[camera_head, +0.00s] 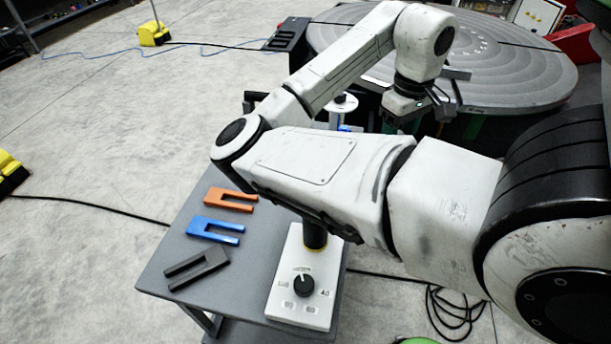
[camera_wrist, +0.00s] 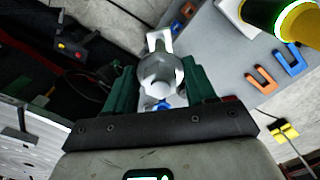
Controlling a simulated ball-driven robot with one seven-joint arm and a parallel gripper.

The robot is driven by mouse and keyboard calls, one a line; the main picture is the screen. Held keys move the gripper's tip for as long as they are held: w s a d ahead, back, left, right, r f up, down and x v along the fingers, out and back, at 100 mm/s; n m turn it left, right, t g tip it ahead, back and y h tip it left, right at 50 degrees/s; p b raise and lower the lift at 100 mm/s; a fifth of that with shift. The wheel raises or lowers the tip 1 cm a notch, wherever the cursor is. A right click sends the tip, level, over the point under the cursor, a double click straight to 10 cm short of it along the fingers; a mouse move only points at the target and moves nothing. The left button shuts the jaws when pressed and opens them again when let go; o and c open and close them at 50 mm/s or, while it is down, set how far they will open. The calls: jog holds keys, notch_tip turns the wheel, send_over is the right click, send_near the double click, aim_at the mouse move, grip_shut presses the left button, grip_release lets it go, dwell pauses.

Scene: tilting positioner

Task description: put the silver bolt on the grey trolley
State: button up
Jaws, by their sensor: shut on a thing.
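In the wrist view, my gripper (camera_wrist: 158,88) has its two green fingers closed on a silver, rounded piece, the silver bolt (camera_wrist: 160,72). A small bit of blue shows below it. In the head view, my gripper (camera_head: 400,118) hangs by the near rim of the big round table, beyond the trolley; the bolt cannot be made out there. The grey trolley (camera_head: 165,262) stands nearer, partly hidden by my arm. Its top also shows at the upper right of the wrist view (camera_wrist: 225,68).
On the trolley lie an orange fork (camera_head: 230,201), a blue fork (camera_head: 216,229), a black fork (camera_head: 197,267) and a white control box (camera_head: 300,312) with a knob. A white disc (camera_head: 341,105) stands near its far end. The round positioner table (camera_head: 520,80) fills the upper right.

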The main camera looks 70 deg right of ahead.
jog(key=w+a+f, duration=0.4)
jog(key=w+f, duration=0.7)
jog(key=f, duration=0.1)
jog(key=shift+w+b, duration=0.35)
jog(key=shift+b, duration=0.1)
jog(key=shift+f, duration=0.1)
jog(key=o, duration=1.5)
notch_tip(320, 180, up, 12)
jog(key=shift+p, duration=0.45)
